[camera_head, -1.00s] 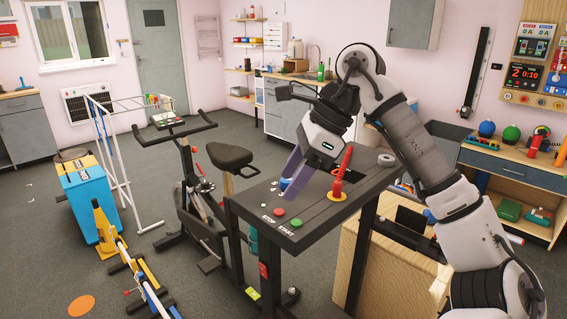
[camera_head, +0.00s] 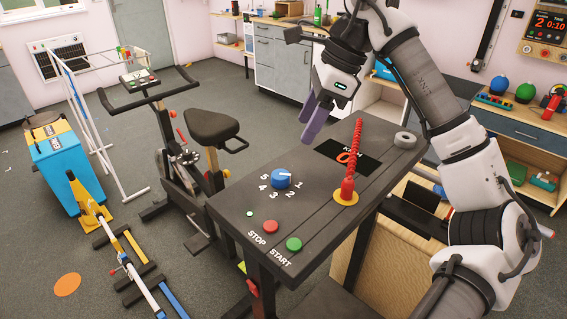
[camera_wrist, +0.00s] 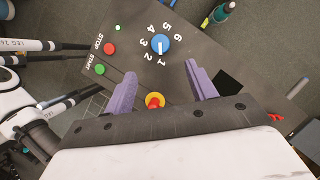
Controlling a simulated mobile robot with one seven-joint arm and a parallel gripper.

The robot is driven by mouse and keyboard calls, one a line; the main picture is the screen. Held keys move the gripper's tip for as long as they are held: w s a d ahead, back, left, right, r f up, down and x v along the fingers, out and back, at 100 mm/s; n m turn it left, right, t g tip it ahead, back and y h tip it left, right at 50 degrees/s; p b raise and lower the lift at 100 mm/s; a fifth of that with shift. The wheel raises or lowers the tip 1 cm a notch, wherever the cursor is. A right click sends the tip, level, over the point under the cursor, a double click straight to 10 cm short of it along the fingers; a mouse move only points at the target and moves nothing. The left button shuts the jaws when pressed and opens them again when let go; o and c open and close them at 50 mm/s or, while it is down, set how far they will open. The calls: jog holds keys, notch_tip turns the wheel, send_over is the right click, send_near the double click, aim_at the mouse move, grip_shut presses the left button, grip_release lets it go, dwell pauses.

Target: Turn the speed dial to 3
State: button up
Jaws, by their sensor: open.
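The speed dial (camera_head: 281,179) is a blue round knob on the dark console (camera_head: 235,205), with white numbers around it. In the wrist view the dial (camera_wrist: 160,44) shows a white mark pointing towards the 1, and numbers 1 to 6 are visible. My gripper (camera_head: 312,128) has purple fingers, open and empty, above the console's far side, behind and apart from the dial in the head view. In the wrist view the gripper's fingertips (camera_wrist: 160,72) are spread either side of the picture's middle, with the dial beyond them.
A red STOP button (camera_head: 269,227) and green START button (camera_head: 293,244) sit at the front. A display (camera_head: 347,157) is behind. An exercise bike (camera_head: 180,150) stands left.

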aim_at(281, 174)
jog(key=p+x, duration=0.2)
jog(key=x, duration=1)
jog(key=shift+f, duration=0.1)
jog(key=shift+c, duration=0.3)
jog(key=c, duration=0.9)
